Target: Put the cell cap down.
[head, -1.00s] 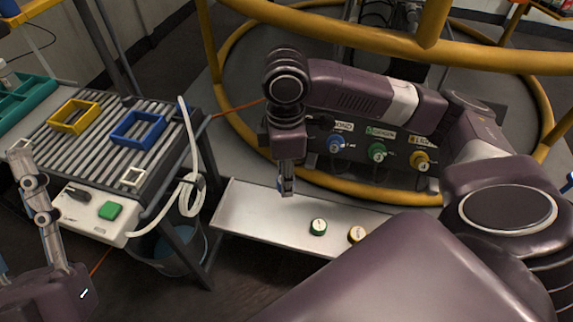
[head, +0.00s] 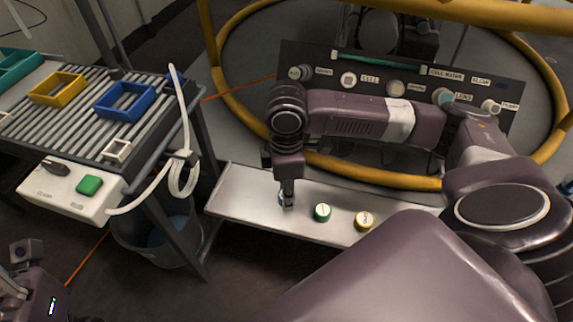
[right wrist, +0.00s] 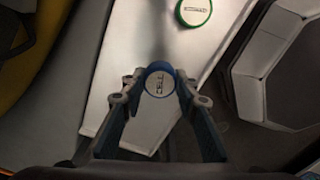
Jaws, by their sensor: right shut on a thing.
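The cell cap (right wrist: 158,84) has a blue rim and a white top lettered CELL. My right gripper (head: 287,200) is shut on it, with one finger on each side of the cap in the right wrist view (right wrist: 158,92). The gripper points down at the left part of the pale metal shelf (head: 240,200). The cap is mostly hidden in the head view, and I cannot tell whether it touches the shelf. Part of my left arm shows at the lower left edge of the head view; its fingers are not clear.
A green-rimmed cap (head: 322,212) and a yellow-rimmed cap (head: 366,220) sit on the shelf to the right. A slatted bench (head: 75,120) with yellow (head: 58,89) and blue (head: 124,100) frames stands left. A yellow rail (head: 350,172) and labelled panel (head: 370,72) lie behind.

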